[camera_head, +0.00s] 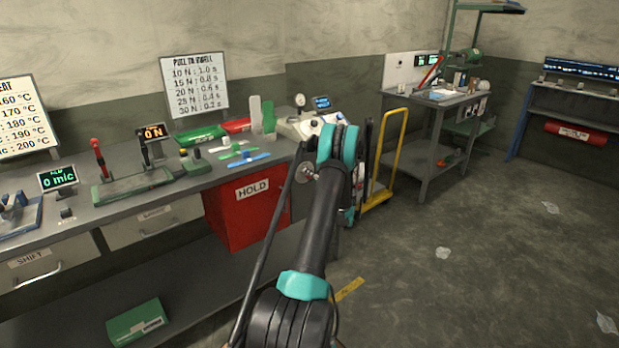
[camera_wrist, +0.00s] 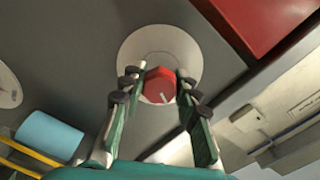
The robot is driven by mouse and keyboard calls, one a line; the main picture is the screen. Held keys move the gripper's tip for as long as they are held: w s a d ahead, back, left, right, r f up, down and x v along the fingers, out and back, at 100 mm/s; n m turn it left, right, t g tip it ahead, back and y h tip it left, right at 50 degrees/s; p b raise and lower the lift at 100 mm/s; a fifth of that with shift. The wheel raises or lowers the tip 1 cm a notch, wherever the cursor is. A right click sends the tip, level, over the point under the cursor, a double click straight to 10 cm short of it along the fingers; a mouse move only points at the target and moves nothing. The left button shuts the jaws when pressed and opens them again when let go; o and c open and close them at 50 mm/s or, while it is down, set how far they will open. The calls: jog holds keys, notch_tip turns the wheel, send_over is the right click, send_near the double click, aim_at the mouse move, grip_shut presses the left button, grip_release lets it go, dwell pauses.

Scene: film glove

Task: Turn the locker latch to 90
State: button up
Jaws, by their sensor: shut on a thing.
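In the wrist view a red knob, the latch (camera_wrist: 159,84), sits on a round pale plate (camera_wrist: 150,42) on a dark grey surface. A short white mark shows on the knob, toward the lower right of its face. My gripper (camera_wrist: 159,80) has one finger on each side of the knob and is shut on it. In the head view my arm hides the gripper and the latch. A red box marked HOLD (camera_head: 238,213) is under the bench, left of my arm.
In the head view the bench (camera_head: 85,222) runs along the left with several devices on it. A yellow cart (camera_head: 397,150) stands just right of my arm. Floor on the right is mostly clear. The wrist view shows a blue cylinder (camera_wrist: 48,135) at lower left.

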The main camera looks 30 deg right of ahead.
jog(key=m, duration=0.6)
jog(key=shift+m, duration=0.3)
jog(key=m, duration=0.6)
jog(key=shift+s, duration=0.1)
jog(key=shift+m, duration=0.4)
jog(key=o, duration=1.2)
jog(key=s, duration=0.8)
jog(key=s+d, duration=0.1)
jog(key=s, duration=0.3)
